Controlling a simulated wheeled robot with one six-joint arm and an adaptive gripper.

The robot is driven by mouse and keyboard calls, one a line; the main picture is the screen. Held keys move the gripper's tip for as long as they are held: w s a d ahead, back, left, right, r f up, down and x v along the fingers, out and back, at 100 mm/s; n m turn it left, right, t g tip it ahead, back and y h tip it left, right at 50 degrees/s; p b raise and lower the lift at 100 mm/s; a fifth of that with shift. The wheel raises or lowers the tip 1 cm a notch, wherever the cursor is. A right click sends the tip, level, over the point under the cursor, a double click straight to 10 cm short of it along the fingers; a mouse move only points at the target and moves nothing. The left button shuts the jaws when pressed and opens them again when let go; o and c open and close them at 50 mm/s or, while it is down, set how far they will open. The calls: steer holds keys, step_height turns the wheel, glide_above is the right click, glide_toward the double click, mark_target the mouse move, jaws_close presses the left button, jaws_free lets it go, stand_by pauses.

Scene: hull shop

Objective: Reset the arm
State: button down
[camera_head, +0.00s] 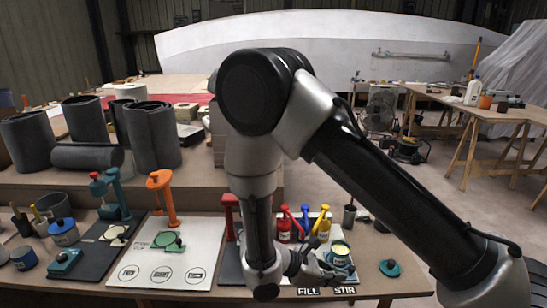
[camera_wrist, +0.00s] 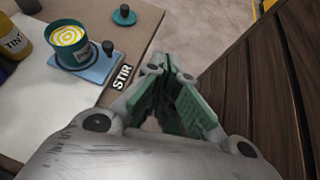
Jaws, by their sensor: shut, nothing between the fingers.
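My arm reaches in from the right of the head view and bends down at the middle. My gripper (camera_head: 318,272) hangs low over the front of the work table, near the FILL and STIR labels, and is partly hidden by my wrist. In the wrist view my gripper (camera_wrist: 168,65) has its green-padded fingers together at the tips, with nothing held. An open can with a yellow swirl inside (camera_wrist: 72,46) stands on a blue plate (camera_wrist: 100,68) to the left of the fingers. The can also shows in the head view (camera_head: 340,255), just right of my gripper.
A teal lid with a black knob (camera_head: 389,268) lies right of the can. Red (camera_head: 283,230), blue (camera_head: 304,226) and yellow (camera_head: 323,229) tint bottles stand behind. An orange stand (camera_head: 161,198) is on the left board. Dark wooden planks (camera_wrist: 275,75) lie right of the fingers.

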steer(key=s+d+r+m+t+y, duration=0.1)
steer(key=s+d+r+m+y, duration=0.2)
steer(key=d+r+m, duration=0.3)
steer(key=s+d+r+m+y, duration=0.3)
steer(key=d+r+m, duration=0.4)
steer(key=r, duration=1)
steer(key=s+d+r+m+t+y, duration=0.1)
steer(key=s+d+r+m+y, duration=0.3)
steer(key=r, duration=0.7)
steer(key=d+m+y, duration=0.1)
steer(key=d+m, duration=0.1)
steer(key=shift+d+r+m+t, duration=0.2)
steer(key=shift+r+m+t, duration=0.05)
steer(key=shift+m+t, duration=0.05)
